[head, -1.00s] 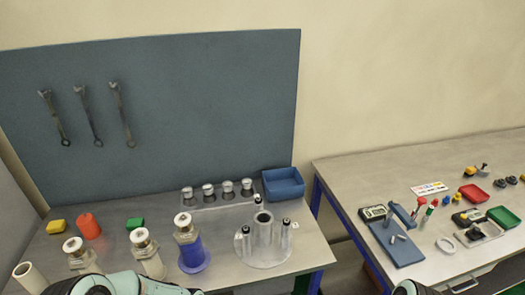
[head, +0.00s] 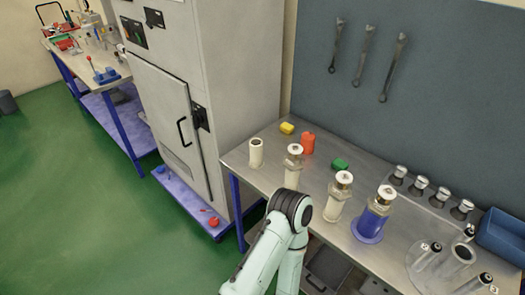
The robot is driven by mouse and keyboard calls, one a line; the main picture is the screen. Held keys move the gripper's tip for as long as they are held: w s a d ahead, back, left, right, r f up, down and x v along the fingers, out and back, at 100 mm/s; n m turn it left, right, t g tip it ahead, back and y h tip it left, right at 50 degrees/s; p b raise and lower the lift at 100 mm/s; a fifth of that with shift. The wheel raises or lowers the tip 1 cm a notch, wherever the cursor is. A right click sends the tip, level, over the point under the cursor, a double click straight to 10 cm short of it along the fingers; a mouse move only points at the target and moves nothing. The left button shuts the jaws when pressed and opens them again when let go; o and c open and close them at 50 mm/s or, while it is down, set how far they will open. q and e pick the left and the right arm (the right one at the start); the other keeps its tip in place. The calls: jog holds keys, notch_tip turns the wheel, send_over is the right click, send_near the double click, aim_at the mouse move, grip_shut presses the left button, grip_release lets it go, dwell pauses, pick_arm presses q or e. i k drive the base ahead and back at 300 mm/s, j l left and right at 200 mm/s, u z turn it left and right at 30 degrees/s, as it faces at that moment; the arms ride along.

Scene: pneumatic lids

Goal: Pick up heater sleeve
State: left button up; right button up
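An open-topped cream tube (head: 256,155), which looks like the heater sleeve, stands upright at the left end of the metal workbench (head: 236,162). It is empty-handed of any gripper and stands apart from its neighbours. Two more cream cylinders, the nearer one (head: 335,203) and the farther one (head: 292,175), have metal fittings on top. A blue flanged cylinder (head: 371,222) with a metal fitting stands to their right. One of my arms rises from the bottom middle, its dark joint in front of the bench edge. Neither gripper shows.
An orange container (head: 308,143), a yellow block (head: 287,128) and a green block (head: 339,164) lie behind the cylinders. A clear round holder (head: 450,262) and a blue bin (head: 502,235) are at right. A grey cabinet (head: 190,90) stands left of the bench. Green floor is open at left.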

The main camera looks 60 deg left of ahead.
aim_at(256, 162)
jog(key=u, duration=2.05)
